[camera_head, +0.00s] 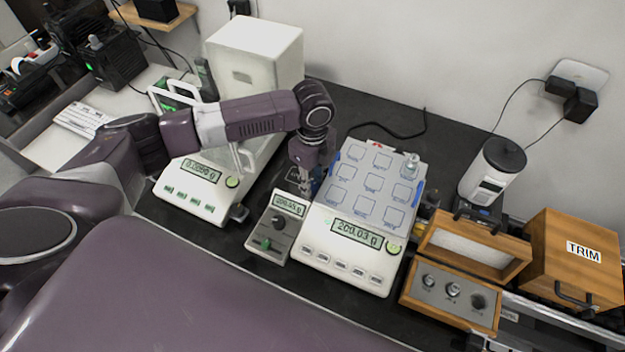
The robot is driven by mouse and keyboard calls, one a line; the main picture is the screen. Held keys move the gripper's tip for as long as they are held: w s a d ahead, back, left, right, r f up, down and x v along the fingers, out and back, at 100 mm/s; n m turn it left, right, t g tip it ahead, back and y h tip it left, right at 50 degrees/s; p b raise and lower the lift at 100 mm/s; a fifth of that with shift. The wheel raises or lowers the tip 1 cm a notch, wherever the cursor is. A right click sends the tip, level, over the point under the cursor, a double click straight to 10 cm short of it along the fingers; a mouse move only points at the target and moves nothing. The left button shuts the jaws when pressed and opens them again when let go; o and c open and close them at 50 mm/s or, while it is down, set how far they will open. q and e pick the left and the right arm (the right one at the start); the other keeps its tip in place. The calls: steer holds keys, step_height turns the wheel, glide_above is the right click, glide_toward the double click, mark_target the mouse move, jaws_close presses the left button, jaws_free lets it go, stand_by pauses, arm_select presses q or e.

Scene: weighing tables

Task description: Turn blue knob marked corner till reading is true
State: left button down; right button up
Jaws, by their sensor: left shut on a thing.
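The scale (345,238) with a grid of marked squares stands mid-table; its display (357,232) reads about 200.03 g. A small metal weight (411,162) stands at the pan's far right corner. Blue knobs show at its sides, one at the far left (336,157) and one at the right (419,187). My left gripper (311,187) points down at the scale's left edge, shut on what looks like a blue knob there, mostly hidden by the fingers. My right gripper is not in view.
A small grey unit (270,240) with a dial and display stands left of the scale. A larger white balance (190,200) is further left. The black table behind the scale is mostly clear.

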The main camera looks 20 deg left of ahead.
mark_target(313, 185)
arm_select(q)
steer(key=c, duration=1.9)
jaws_free()
steer(key=shift+r, duration=0.15)
step_height(313, 185, up, 12)
